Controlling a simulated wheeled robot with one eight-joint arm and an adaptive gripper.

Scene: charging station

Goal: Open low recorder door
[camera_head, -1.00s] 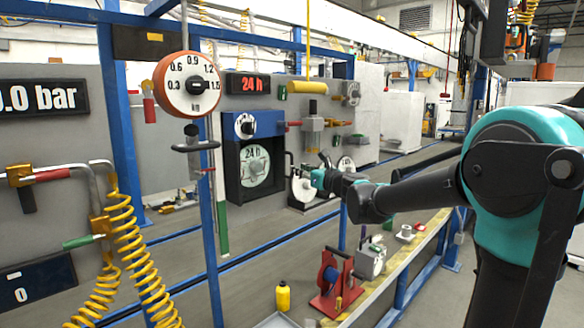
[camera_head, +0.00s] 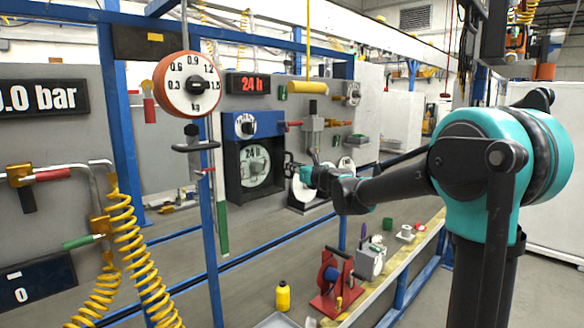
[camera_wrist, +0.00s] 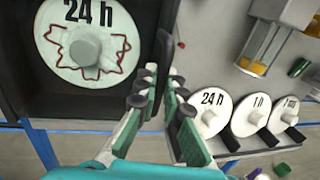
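The low recorder is a dark box with a blue top panel (camera_head: 254,124) on the grey wall panel. Its dark door (camera_head: 236,191) is closed, and a white 24 h disc (camera_head: 255,166) shows inside its frame. The disc also shows at upper left in the wrist view (camera_wrist: 88,78). A black upright door handle (camera_wrist: 163,50) stands at the recorder's right side. My gripper (camera_head: 291,168) is at this handle. In the wrist view its fingertips (camera_wrist: 162,76) lie on either side of the handle, with very little gap. Whether they press on it cannot be told.
White discs marked 24 h (camera_wrist: 211,114) and 1 h (camera_wrist: 250,115) stand just right of the gripper. A workbench with a red device (camera_head: 331,285) lies below the arm.

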